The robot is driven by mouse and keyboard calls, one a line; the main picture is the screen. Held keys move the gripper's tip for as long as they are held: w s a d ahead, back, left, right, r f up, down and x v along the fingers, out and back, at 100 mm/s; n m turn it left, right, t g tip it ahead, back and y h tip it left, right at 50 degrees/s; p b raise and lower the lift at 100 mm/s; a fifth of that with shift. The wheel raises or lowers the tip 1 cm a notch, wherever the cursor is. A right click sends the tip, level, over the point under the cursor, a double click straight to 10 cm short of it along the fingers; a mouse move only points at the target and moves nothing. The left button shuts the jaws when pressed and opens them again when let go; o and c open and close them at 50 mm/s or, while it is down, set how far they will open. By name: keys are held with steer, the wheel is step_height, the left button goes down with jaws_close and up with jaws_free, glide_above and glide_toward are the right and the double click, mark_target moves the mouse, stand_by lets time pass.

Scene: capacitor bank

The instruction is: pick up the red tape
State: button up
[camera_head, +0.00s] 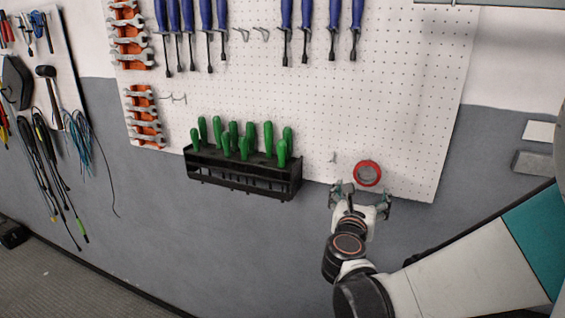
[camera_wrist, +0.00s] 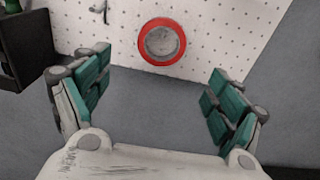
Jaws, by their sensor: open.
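The red tape (camera_head: 368,163) is a red ring on the white pegboard, near its lower right edge. In the wrist view the red tape (camera_wrist: 142,41) shows beyond the fingers, high in the picture and between them left to right. Its grey middle is visible. My gripper (camera_head: 361,192) is just below the tape in the head view. In the wrist view my gripper (camera_wrist: 156,92) has its two green-padded fingers spread wide, with nothing between them. The tape looks apart from both fingers. How the tape is held on the board is hidden.
A black rack (camera_head: 241,173) with several green-handled tools is fixed left of my gripper; its edge (camera_wrist: 22,52) shows at the wrist view's left. An empty hook (camera_wrist: 83,54) is left of the tape. Blue screwdrivers (camera_head: 190,28) hang higher. Bare grey wall lies below the board.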

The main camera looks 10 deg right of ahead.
mark_target(368, 172)
steer(key=x, duration=1.2)
steer(key=shift+w+d+f, duration=0.15)
steer(key=shift+d, duration=0.1)
steer(key=c, duration=1.1)
